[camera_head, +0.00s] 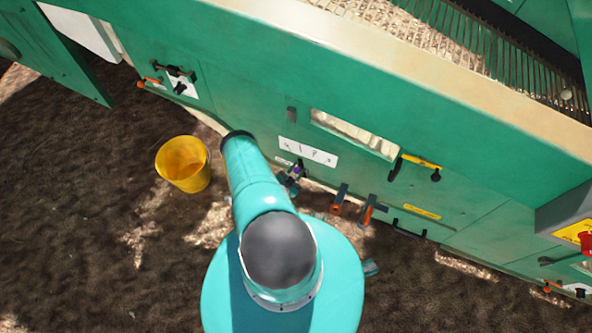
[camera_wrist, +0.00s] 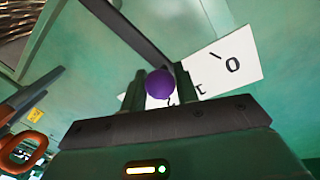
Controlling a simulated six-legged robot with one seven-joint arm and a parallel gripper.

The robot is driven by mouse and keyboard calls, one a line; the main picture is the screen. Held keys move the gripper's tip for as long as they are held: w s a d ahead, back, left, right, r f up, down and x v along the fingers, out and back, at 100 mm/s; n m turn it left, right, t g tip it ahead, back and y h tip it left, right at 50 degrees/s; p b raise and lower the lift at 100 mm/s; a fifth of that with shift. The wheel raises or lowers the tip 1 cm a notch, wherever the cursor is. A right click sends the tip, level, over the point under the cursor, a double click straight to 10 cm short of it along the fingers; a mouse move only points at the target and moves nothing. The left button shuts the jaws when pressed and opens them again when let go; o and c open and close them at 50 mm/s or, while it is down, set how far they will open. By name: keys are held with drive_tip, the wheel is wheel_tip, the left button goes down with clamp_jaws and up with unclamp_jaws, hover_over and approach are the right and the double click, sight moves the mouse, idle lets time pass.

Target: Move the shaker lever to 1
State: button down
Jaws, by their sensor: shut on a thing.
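The shaker lever shows in the wrist view as a dark bar with a round purple knob (camera_wrist: 160,84). My gripper (camera_wrist: 159,88) has its two fingers on either side of the knob and is shut on it. Behind the knob is a white label (camera_wrist: 215,75) with marks and characters, partly hidden by the fingers. In the head view the white label (camera_head: 308,152) is on the green machine panel, and my gripper (camera_head: 294,174) is just below it at the purple knob. The lever's exact position against the marks is hard to tell.
Orange-handled levers (camera_head: 368,210) stick out to the right of my gripper, and an orange ring handle (camera_wrist: 22,150) shows at the wrist view's left. A yellow bucket (camera_head: 184,164) stands on the ground to the left. A yellow-topped handle (camera_head: 421,162) is further right on the green machine (camera_head: 240,85).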

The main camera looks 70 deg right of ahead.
drive_tip(key=shift+w, duration=0.1)
drive_tip(key=c, duration=1.1)
unclamp_jaws()
drive_tip(key=v, duration=1.3)
drive_tip(key=shift+a, duration=0.4)
drive_tip(key=shift+w, duration=0.1)
